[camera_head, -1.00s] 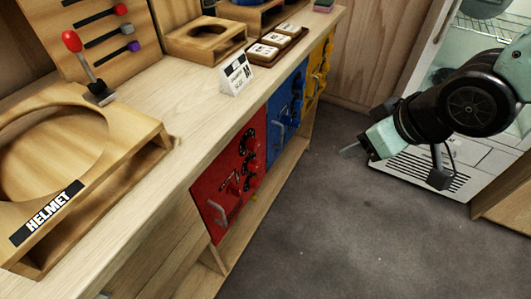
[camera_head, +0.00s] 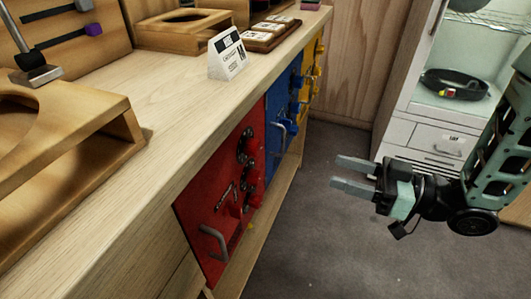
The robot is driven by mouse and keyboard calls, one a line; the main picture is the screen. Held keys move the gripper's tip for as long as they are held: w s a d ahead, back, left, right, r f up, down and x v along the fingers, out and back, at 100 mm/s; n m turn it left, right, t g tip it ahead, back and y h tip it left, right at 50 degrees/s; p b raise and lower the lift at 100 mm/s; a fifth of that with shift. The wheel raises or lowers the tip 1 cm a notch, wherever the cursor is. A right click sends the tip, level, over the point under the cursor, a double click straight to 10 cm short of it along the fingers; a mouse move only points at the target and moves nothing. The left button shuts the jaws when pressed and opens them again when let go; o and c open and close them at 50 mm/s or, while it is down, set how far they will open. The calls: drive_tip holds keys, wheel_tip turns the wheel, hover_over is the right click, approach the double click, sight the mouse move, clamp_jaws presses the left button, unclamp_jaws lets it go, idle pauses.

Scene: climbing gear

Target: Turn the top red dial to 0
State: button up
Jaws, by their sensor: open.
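The red door (camera_head: 203,200) is on the front of the wooden counter, seen at a steep slant. It carries black-marked red dials and a grey handle at its lower left. The top red dial (camera_head: 247,146) is near the door's upper right edge. Another red dial sits just below it. The numbers and pointer settings are too small and slanted to read. My gripper (camera_head: 336,173) is open and empty, with its two grey fingers pointing left toward the doors. It is in front of the counter, to the right of the red door, and clear of the dials.
A blue door (camera_head: 279,140) and a yellow door (camera_head: 312,75) follow along the counter front, with projecting knobs and handles. A white sign (camera_head: 227,54) stands on the counter top (camera_head: 160,105). A white cabinet with a black pan (camera_head: 455,85) is behind my arm. Grey floor is open before the counter.

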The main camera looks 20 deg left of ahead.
sight(260, 149)
drive_tip(key=a, duration=0.5)
drive_tip(key=w+a, duration=0.1)
drive_tip(key=a, duration=0.5)
drive_tip(key=a+b, duration=0.1)
drive_tip(key=a, duration=0.4)
drive_tip(key=shift+w+a, duration=0.15)
drive_tip(key=shift+a, duration=0.15)
drive_tip(key=c, duration=1)
